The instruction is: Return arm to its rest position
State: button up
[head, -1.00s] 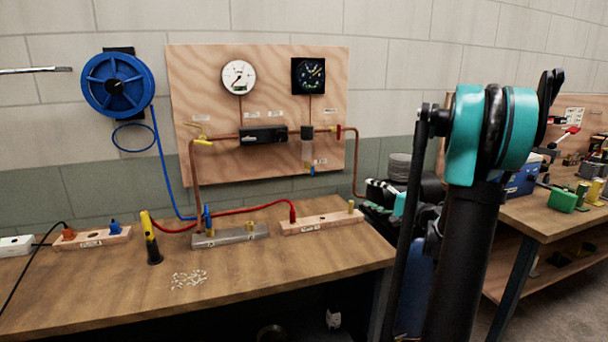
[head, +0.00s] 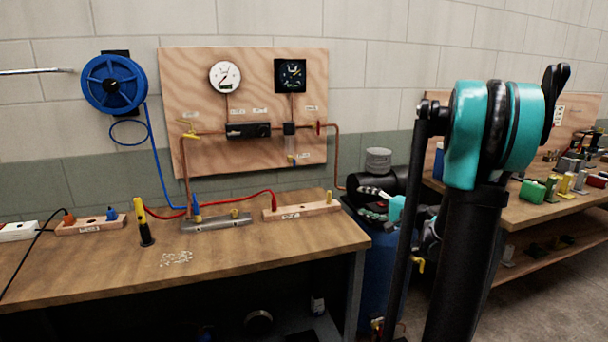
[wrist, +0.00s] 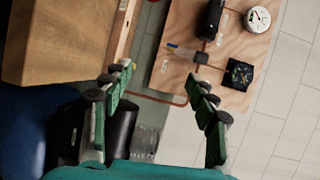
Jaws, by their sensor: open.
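My arm stands at the right of the head view, with a teal joint at the top and a black link below it. My gripper shows partly behind the arm in the head view (head: 378,205), in front of the black and blue compressor. In the wrist view my gripper (wrist: 165,98) has its two green and black fingers spread apart, with nothing between them. The wrist view is turned on its side.
A workbench (head: 90,290) stands at the left, below a plywood gauge panel (head: 200,90). A blue tank (head: 376,270) stands beside the bench, close to my arm. A second bench (head: 530,220) is at the right. Open floor (head: 540,300) shows at lower right.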

jog(key=s+a+f+n+g+h, duration=0.25)
jog(key=s+a+f, duration=0.2)
jog(key=s, duration=0.25)
jog(key=s+a+f+n+g+h, duration=0.1)
jog(key=s+a+f+n+g, duration=0.2)
jog(key=s+f, duration=0.35)
jog(key=s+d+f+n+g+h, duration=0.1)
jog(key=s+d+f+n+h, duration=0.1)
jog(key=s, duration=0.6)
jog(key=s+d+f+n+g+h, duration=0.1)
jog(key=s+d+f+h, duration=0.3)
jog(key=s, duration=0.4)
jog(key=shift+s+f+n+g+h, duration=0.35)
jog(key=shift+f+h, duration=0.5)
jog(key=shift+f, duration=0.45)
